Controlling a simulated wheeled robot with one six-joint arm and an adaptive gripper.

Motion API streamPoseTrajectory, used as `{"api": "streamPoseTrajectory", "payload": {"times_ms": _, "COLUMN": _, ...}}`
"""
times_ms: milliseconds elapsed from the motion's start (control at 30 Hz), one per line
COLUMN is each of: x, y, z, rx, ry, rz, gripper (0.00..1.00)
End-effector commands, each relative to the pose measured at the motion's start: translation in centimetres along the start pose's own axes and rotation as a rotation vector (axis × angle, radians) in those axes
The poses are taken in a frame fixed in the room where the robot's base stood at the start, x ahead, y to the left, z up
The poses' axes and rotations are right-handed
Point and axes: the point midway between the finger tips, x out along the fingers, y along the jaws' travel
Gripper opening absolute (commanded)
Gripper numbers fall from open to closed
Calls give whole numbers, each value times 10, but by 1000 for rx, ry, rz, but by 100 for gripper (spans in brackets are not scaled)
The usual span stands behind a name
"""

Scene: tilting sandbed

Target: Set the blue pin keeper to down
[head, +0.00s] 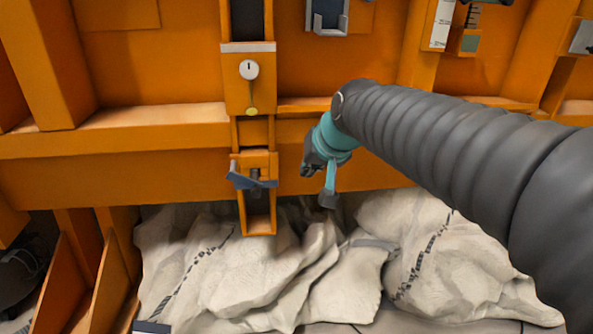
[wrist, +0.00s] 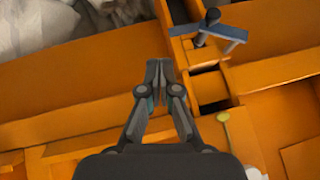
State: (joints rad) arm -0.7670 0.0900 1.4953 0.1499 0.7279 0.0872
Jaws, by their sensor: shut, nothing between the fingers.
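The blue pin keeper (head: 250,180) is a flat dark-blue piece across the lower part of an orange upright bracket. In the head view it sits tilted, its left end higher than its right, with a dark pin (head: 256,178) behind it. In the wrist view the keeper (wrist: 232,32) is at the upper right, and the pin's dark round head (wrist: 213,15) shows beside it. My gripper (wrist: 154,64) is shut and empty, apart from the keeper and to its left in the wrist view.
The orange frame (head: 110,150) has a long horizontal beam behind the keeper. A round white dial (head: 249,69) with a yellow knob (head: 252,111) is above it. A grey bracket (head: 327,16) is at the top.

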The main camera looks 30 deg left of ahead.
Motion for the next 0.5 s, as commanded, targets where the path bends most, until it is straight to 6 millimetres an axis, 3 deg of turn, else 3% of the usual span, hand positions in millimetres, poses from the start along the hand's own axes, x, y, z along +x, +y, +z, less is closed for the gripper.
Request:
{"api": "streamPoseTrajectory", "payload": {"times_ms": 67, "x": -5, "y": 0, "z": 0, "rx": 0, "ry": 1, "rz": -1, "gripper": 0}}
{"api": "streamPoseTrajectory", "payload": {"times_ms": 133, "x": -11, "y": -11, "z": -4, "rx": 3, "ry": 2, "rz": -9, "gripper": 0}}
{"api": "streamPoseTrajectory", "payload": {"times_ms": 333, "x": -30, "y": -67, "z": -17, "rx": 21, "ry": 0, "rz": -37, "gripper": 0}}
{"api": "streamPoseTrajectory", "payload": {"times_ms": 500, "x": -26, "y": -77, "z": -18, "rx": 32, "ry": 0, "rz": -39, "gripper": 0}}
